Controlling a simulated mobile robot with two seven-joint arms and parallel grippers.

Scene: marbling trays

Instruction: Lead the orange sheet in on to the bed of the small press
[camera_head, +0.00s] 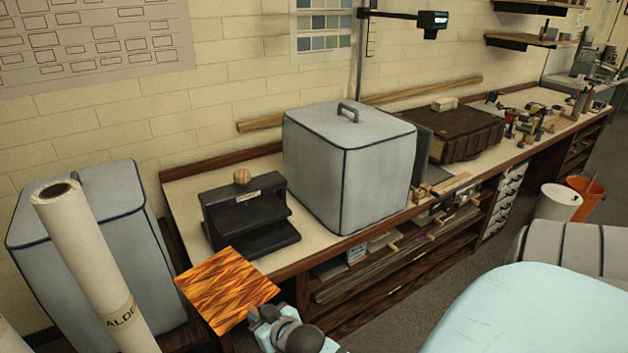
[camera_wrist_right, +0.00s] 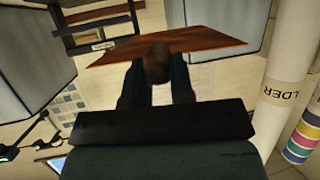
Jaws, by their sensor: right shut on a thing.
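The orange sheet (camera_head: 225,286), with a flame-like pattern, is held out flat near the left front corner of the bench. My right gripper (camera_head: 262,318) is shut on its near edge. In the right wrist view the sheet (camera_wrist_right: 190,40) shows nearly edge-on beyond the fingers (camera_wrist_right: 157,85), with a dark brown rounded piece between them. The small black press (camera_head: 232,200), with a round wooden knob on top, stands on the bench beyond the sheet. Its bed (camera_head: 262,241) juts toward the front edge; the sheet appears in front and left of it, apart from it. My left gripper is not in view.
A large grey covered box (camera_head: 345,165) stands just right of the press. Another grey covered shape (camera_head: 85,230) and a tall paper roll (camera_head: 95,265) stand at the left. The bench's front edge (camera_head: 300,262) lies close to the sheet. Bare bench top (camera_head: 187,195) shows left of the press.

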